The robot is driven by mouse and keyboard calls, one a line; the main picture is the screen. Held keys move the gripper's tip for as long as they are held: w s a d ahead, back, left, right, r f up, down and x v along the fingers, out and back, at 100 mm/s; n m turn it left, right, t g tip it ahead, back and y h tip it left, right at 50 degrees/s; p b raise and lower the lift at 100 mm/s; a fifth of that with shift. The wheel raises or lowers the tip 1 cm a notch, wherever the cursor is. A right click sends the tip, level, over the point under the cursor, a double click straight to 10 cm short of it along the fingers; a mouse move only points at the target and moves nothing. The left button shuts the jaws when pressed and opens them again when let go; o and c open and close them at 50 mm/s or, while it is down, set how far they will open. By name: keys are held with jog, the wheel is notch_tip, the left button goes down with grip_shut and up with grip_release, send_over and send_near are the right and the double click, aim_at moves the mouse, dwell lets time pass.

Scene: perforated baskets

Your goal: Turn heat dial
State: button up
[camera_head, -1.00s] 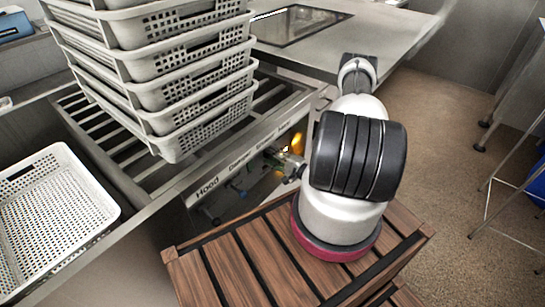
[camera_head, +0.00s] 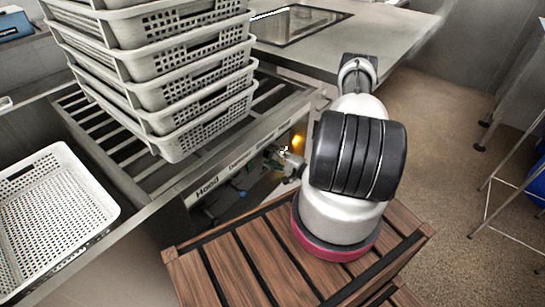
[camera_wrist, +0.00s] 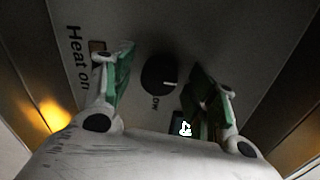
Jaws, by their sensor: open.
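The heat dial (camera_wrist: 159,75) is a round black knob with a light pointer mark on a grey panel in the wrist view. The words "Heat on" (camera_wrist: 78,60) are printed on the panel to its left. My gripper (camera_wrist: 160,82) is open, with one green-padded finger on each side of the dial. The fingers look apart from the knob; the depth between them is hard to tell. In the head view my gripper (camera_head: 277,158) is small and partly hidden by my arm, in front of the panel under the counter. The dial cannot be made out there.
A stack of white perforated baskets (camera_head: 185,85) stands on the slatted counter above the panel. Another white basket (camera_head: 55,215) sits at the left. A dark switch (camera_wrist: 181,125) and a brownish one (camera_wrist: 97,47) are near the fingers. Open floor (camera_head: 435,150) lies to the right.

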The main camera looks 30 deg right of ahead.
jog(key=v, duration=1.2)
